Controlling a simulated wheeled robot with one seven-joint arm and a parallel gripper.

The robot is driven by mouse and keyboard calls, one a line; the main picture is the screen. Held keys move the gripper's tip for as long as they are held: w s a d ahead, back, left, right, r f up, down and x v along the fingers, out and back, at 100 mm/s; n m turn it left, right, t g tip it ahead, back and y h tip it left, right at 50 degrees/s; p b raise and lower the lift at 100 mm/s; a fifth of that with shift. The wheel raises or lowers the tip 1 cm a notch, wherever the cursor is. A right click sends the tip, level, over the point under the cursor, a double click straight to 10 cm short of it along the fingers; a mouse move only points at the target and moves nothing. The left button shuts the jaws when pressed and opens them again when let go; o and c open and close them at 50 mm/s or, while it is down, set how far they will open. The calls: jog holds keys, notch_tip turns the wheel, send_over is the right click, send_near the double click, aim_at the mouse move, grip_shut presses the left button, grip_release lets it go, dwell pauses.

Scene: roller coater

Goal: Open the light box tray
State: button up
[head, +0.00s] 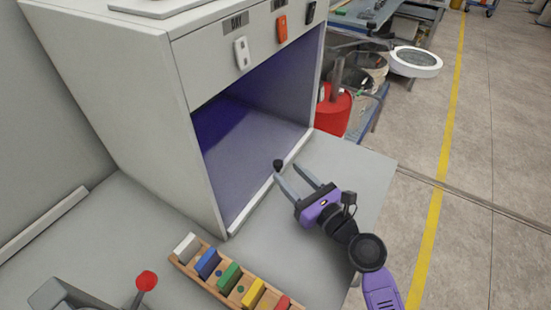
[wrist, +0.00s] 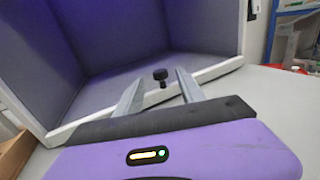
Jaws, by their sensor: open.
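The light box (head: 130,95) is a grey cabinet on the worktop, with a dark, purple-lit opening. Its tray (head: 250,140) is the floor inside, with a pale front lip (head: 265,190). A small black knob (head: 278,164) stands at the middle of that lip; it also shows in the wrist view (wrist: 161,76). My gripper (head: 299,172) is open and empty in front of the lip. In the wrist view my gripper (wrist: 157,88) has the knob between and just beyond its fingertips. I cannot tell whether either finger touches it.
A wooden rack (head: 229,278) of coloured blocks lies on the worktop (head: 345,165) in front of the box. A red-knobbed lever (head: 146,281) stands at lower left. Switches (head: 282,28) line the box top. A red can (head: 335,110) stands beyond the right side.

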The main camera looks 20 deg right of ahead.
aim_at(281, 166)
jog(key=x, duration=0.5)
jog(key=shift+w+a, duration=0.15)
jog(key=shift+w, duration=0.15)
jog(key=shift+c, duration=0.5)
grip_shut()
dwell(0.7)
